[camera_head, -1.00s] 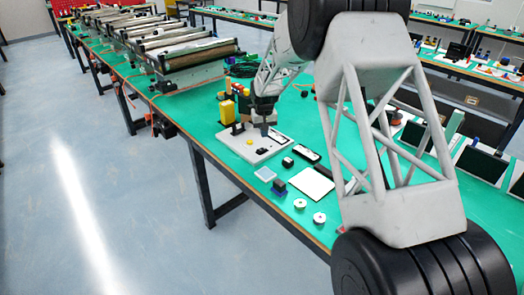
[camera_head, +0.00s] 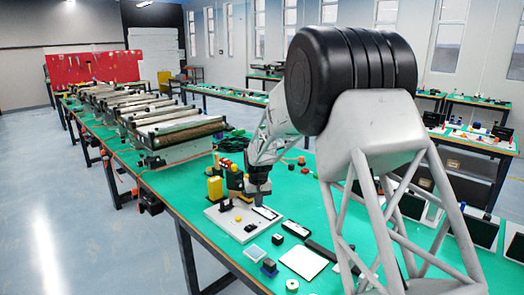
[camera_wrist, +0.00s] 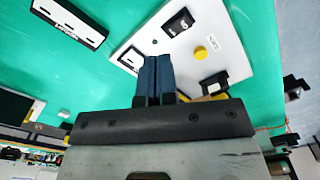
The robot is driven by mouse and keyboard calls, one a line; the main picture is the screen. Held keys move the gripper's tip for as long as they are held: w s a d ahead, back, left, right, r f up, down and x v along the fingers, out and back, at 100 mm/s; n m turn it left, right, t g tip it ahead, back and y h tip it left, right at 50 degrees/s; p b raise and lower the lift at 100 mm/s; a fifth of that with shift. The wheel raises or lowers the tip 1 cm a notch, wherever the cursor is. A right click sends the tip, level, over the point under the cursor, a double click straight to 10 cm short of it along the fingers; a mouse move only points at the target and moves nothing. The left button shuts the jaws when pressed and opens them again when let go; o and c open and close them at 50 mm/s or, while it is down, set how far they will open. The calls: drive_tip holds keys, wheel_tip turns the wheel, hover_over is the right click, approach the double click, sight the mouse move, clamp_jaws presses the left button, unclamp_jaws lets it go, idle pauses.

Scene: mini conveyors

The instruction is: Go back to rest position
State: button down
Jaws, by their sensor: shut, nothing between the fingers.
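My gripper (camera_wrist: 155,80) is shut and empty, its two dark blue fingers side by side in the wrist view. In the head view my gripper (camera_head: 257,203) hangs over the right part of a white board (camera_head: 222,228) on the green table. The board also shows in the wrist view (camera_wrist: 219,48), with a yellow button (camera_wrist: 200,53) and black parts on it. I cannot tell exactly how far the fingertips are above the board.
Mini conveyors (camera_head: 180,138) stand in a row along the table's far left. Yellow blocks (camera_head: 215,187) stand behind the board. A black device (camera_head: 297,231), a white sheet (camera_head: 304,262) and small parts lie at the front right.

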drive_tip(key=s+d+r+m, duration=0.1)
drive_tip(key=s+d+r, duration=0.45)
drive_tip(key=s, duration=0.35)
drive_tip(key=s+d+r+t, duration=0.1)
drive_tip(key=s+d+r, duration=0.3)
drive_tip(key=s+r, duration=0.3)
drive_tip(key=s+d+r+m, duration=0.1)
drive_tip(key=s+d+r, duration=0.35)
drive_tip(key=s, duration=0.55)
drive_tip(key=s+d, duration=0.3)
drive_tip(key=s, duration=1.2)
drive_tip(key=s+d+m+t, duration=0.1)
drive_tip(key=s+d, duration=0.2)
drive_tip(key=s, duration=1.2)
drive_tip(key=shift+d, duration=0.25)
